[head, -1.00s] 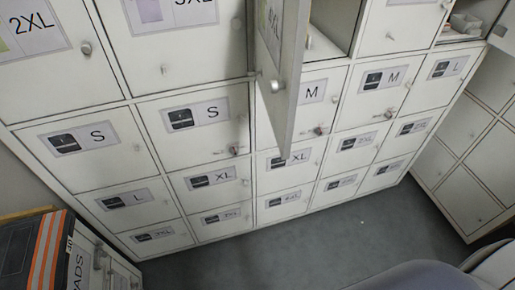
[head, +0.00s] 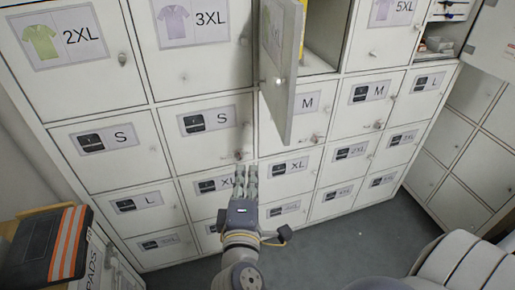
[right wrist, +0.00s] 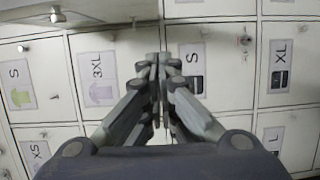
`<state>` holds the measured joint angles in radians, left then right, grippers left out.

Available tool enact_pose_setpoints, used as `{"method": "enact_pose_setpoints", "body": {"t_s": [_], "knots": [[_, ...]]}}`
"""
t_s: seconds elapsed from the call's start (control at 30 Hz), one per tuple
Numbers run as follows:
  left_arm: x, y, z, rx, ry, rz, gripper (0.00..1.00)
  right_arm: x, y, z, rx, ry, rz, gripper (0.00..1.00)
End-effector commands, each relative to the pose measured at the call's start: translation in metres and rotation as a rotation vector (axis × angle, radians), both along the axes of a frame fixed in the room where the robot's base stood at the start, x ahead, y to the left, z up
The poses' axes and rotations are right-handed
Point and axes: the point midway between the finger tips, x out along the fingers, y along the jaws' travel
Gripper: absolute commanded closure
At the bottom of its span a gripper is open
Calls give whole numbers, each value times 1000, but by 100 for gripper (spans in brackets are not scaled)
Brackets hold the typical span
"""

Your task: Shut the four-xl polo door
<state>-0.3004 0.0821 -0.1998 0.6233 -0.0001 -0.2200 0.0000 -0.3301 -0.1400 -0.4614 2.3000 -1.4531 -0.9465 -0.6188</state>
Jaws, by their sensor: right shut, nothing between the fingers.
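The four-XL polo door (head: 290,75) stands open in the top row of the locker wall, between the 3XL and 5XL doors. My right gripper (head: 246,170) is shut and empty, low and left of the door, in front of the S and XL doors. In the right wrist view its closed fingers (right wrist: 155,65) show; a grey slab at top left appears to be the open door (right wrist: 95,14).
Another door (head: 487,35) stands open at the far right, beside a compartment (head: 440,40) holding items. Closed lockers fill the rest of the wall. A box with orange stripes (head: 65,245) sits at the lower left. Grey floor (head: 340,245) is clear before the wall.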

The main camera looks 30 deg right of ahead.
Motion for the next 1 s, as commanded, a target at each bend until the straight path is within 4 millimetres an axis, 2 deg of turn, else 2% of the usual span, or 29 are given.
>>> {"method": "enact_pose_setpoints", "body": {"t_s": [0.1, 0.27, 0.7, 0.8, 1.0], "knots": [[-1, 0, 1, -1, 2, 0, 60, -7, -9, 17, -14, -23, -32, 100], [-1, -2, 9, -2, 2, 1, 60, 5, -19, 22, -18, -29, -36, 100], [1, -4, 47, -5, -1, 2, 60, 76, -71, 23, -18, -25, -35, 100], [0, -4, 55, -4, 1, 1, 60, 67, -86, 21, -18, -22, -34, 100], [0, -3, 61, -3, 1, 1, 60, 61, -101, 19, -15, -25, -33, 100]]}}
